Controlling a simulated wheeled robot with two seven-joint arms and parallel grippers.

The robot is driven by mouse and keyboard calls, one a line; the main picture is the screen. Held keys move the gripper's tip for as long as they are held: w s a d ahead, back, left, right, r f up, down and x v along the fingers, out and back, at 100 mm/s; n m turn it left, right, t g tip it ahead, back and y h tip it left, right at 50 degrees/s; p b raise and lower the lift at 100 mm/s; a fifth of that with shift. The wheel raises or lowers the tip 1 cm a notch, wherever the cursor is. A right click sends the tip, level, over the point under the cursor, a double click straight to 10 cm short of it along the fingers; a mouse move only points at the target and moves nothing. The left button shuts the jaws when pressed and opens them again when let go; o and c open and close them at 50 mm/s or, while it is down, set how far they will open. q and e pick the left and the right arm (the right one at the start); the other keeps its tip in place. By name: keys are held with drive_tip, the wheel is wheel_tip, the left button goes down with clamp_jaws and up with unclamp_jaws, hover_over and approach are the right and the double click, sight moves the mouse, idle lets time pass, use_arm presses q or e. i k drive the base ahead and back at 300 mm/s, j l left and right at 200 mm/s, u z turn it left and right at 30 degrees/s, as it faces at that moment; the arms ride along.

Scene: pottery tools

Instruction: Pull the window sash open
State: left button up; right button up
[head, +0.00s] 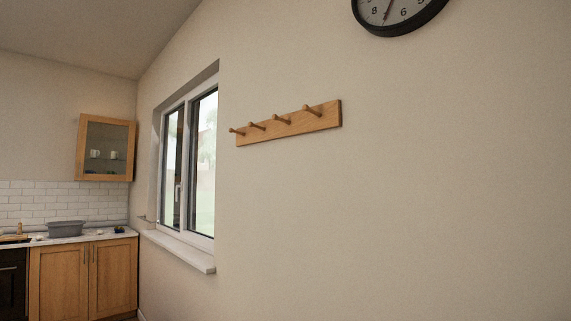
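The window (190,160) is set in a recess in the long wall, left of the picture's middle, seen at a steep angle. It has a white frame and two glazed parts side by side. A pale upright handle (178,193) shows on the left part, near the middle post. The left part's edge looks dark, and I cannot tell for sure whether it stands ajar. A white sill (178,251) juts out below. Neither of my grippers is in view.
A wooden peg rail (290,123) and a black-rimmed clock (398,12) hang on the wall right of the window. At the far left are wooden base cabinets (60,281), a counter with a grey basin (66,229), and a glass-fronted wall cabinet (105,148).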

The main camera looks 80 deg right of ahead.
sight(209, 87)
drive_tip(key=z, duration=2.05)
drive_tip(key=i+j+u, duration=0.35)
drive_tip(key=i, duration=0.25)
drive_tip(key=i+u, duration=0.35)
drive_tip(key=i, duration=1)
drive_tip(key=i+j+z, duration=0.1)
drive_tip(key=i, duration=0.7)
drive_tip(key=i+j+z, duration=0.1)
drive_tip(key=i, duration=0.65)
